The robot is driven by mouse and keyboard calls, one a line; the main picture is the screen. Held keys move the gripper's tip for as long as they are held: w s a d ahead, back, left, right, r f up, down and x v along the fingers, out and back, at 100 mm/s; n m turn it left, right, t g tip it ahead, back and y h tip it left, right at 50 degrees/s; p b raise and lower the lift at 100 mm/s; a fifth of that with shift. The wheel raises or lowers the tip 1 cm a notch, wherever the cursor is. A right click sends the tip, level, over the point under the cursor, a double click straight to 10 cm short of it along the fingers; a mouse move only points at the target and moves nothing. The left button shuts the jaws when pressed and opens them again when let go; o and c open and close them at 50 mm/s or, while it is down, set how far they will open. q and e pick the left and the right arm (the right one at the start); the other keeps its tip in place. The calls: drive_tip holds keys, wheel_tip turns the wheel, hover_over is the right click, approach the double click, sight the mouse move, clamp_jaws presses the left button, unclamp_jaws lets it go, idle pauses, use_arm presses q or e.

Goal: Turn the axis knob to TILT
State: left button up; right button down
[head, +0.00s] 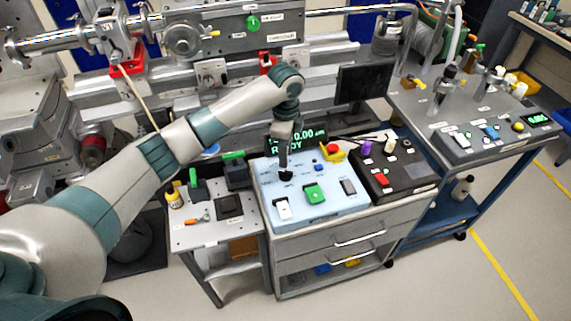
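The light-blue control panel (335,206) lies on top of a grey drawer cabinet, with a green rocker, white and dark switches and small buttons on it. My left gripper (285,168) comes down from above, fingers pointing at the panel's left part. A dark round knob (286,177) shows right at its fingertips, and seems to be the axis knob. The fingers look narrow and close together, but I cannot tell whether they grip the knob. The knob's pointer and the labels around it, TILT included, are too small to read. My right gripper is not in view.
A display (297,138) with green text "READY" stands behind the panel, partly hidden by my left arm. A black control box (395,178) sits to the right, with a red-and-yellow emergency button (333,152) nearby. A small side table (215,232) stands to the left.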

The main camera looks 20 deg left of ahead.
sight(285, 171)
use_arm(q)
wheel_tip(285, 171, down, 6)
drive_tip(key=shift+f+p, duration=0.25)
drive_tip(key=shift+p, duration=0.4)
clamp_jaws()
